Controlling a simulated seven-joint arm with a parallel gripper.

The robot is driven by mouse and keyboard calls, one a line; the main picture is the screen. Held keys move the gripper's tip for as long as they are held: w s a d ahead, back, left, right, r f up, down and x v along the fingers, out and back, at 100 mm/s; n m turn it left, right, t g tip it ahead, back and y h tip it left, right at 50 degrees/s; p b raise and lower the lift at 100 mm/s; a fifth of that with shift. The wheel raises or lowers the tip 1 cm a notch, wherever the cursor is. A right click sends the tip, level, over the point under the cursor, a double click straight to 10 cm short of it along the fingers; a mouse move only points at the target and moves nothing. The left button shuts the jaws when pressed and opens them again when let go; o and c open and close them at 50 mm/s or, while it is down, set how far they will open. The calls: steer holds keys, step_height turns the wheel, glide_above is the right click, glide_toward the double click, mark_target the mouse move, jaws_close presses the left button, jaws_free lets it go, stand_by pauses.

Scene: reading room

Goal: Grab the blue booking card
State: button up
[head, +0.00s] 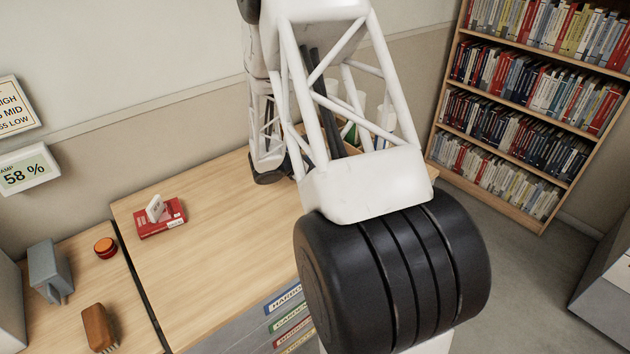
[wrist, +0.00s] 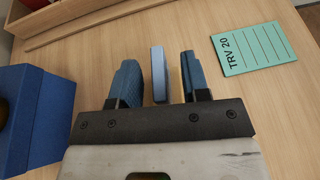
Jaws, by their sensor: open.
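My gripper (wrist: 158,62) shows in the wrist view with its two blue fingers apart. Between them stands a thin light-blue slab (wrist: 158,78), seen nearly edge-on. It looks like the blue booking card, but its face and any writing do not show. There are gaps on both sides of it, and a narrow yellowish patch shows by the right finger. A flat teal card (wrist: 254,50) marked "TRV 20" lies on the wooden top to the right. In the head view my arm hides the gripper and the blue slab.
A blue box (wrist: 38,105) stands close left of my gripper, with a wooden tray edge (wrist: 60,18) beyond. In the head view, a red book (head: 160,220) lies on the desk (head: 215,230); a brush (head: 98,327) and orange tin (head: 105,247) are left. A bookcase (head: 535,115) stands right.

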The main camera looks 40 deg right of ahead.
steer(key=shift+d+f, duration=0.1)
steer(key=shift+d, duration=0.2)
stand_by(0.4)
jaws_close()
